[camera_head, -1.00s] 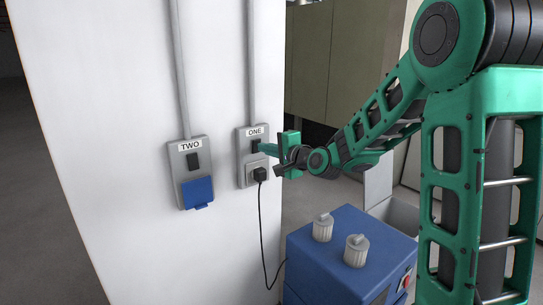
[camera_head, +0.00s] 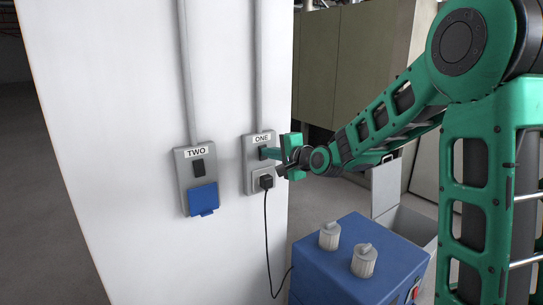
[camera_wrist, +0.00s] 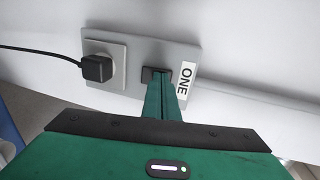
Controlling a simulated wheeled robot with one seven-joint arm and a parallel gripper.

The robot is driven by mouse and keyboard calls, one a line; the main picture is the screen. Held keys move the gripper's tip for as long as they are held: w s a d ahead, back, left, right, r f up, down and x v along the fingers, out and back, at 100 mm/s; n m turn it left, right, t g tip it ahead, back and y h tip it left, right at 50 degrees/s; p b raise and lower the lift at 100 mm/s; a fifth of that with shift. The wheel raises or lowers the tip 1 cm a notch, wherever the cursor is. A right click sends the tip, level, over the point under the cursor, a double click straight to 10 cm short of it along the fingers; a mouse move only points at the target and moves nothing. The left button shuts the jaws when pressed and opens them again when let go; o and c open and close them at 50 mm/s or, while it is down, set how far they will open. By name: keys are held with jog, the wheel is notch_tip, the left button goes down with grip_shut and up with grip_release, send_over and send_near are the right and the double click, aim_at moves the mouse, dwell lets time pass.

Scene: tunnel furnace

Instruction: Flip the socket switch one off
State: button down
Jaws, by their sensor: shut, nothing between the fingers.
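Socket one (camera_head: 251,183) is a grey plate on the white pillar, labelled ONE, with a black plug (camera_head: 266,182) in its lower part. Its dark rocker switch (camera_head: 263,153) sits just below the label and is partly covered by my fingers. My gripper (camera_head: 266,153) is shut and empty, its green fingertips at the switch. In the wrist view the closed fingers (camera_wrist: 161,80) reach the dark switch (camera_wrist: 147,74), beside the ONE label (camera_wrist: 187,82). Contact looks likely, but I cannot tell the switch's position.
Socket two (camera_head: 182,177), with a dark switch and blue cover (camera_head: 202,199), is left on the same pillar. A blue box (camera_head: 345,258) with two grey knobs stands below right, joined to the plug by a black cable (camera_head: 267,240). An open grey box (camera_head: 405,222) is behind it.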

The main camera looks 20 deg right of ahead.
jog(key=shift+s, duration=0.1)
jog(key=r+v, duration=0.2)
jog(key=v, duration=1.1)
jog(key=shift+r, duration=0.2)
jog(key=shift+d, duration=0.1)
